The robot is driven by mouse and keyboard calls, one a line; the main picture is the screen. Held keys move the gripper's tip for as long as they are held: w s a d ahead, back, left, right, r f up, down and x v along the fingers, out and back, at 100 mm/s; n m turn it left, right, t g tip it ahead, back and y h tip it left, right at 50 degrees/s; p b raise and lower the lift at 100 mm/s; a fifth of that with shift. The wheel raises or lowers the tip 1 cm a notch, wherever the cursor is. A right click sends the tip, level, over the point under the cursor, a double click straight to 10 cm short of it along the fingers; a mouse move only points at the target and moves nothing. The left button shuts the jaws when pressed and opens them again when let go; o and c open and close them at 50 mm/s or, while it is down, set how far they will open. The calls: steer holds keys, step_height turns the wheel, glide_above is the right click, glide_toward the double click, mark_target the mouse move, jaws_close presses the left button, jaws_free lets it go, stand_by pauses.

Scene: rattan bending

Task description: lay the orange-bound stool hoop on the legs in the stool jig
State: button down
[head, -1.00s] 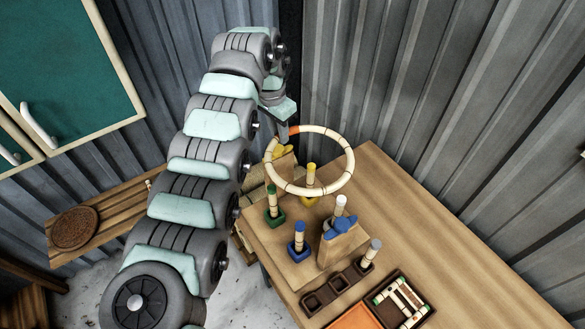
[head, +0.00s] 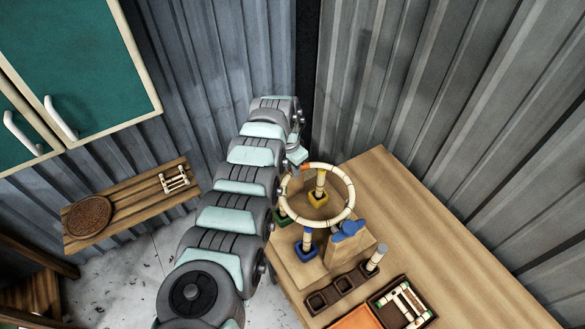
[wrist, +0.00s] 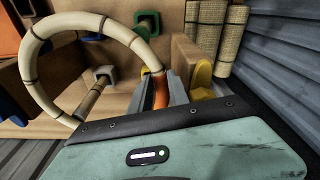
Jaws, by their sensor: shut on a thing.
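The cream stool hoop (head: 353,193) is held roughly level over the stool jig (head: 291,257). My gripper (wrist: 165,90) is shut on its orange binding (wrist: 161,92), at the hoop's far left in the head view. The jig's legs stand in a yellow socket (head: 318,198), a green socket (head: 281,216) and a blue socket (head: 306,250); another leg near the blue clamp is mostly hidden. The hoop overlaps the leg tops in the head view. The wrist view shows a leg (wrist: 92,100) inside the hoop's outline. I cannot tell whether hoop and legs touch.
A blue clamp (head: 348,230) on a wooden block stands at the jig's right. The bench's right side is clear.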

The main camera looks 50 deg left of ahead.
steer(key=c, duration=1.5)
jaws_free()
steer(key=shift+c, duration=0.2)
steer(key=shift+r, duration=0.45)
step_height(320, 180, up, 11)
steer(key=s, duration=0.1)
steer(key=shift+s+b, duration=0.25)
steer(key=shift+b, duration=0.15)
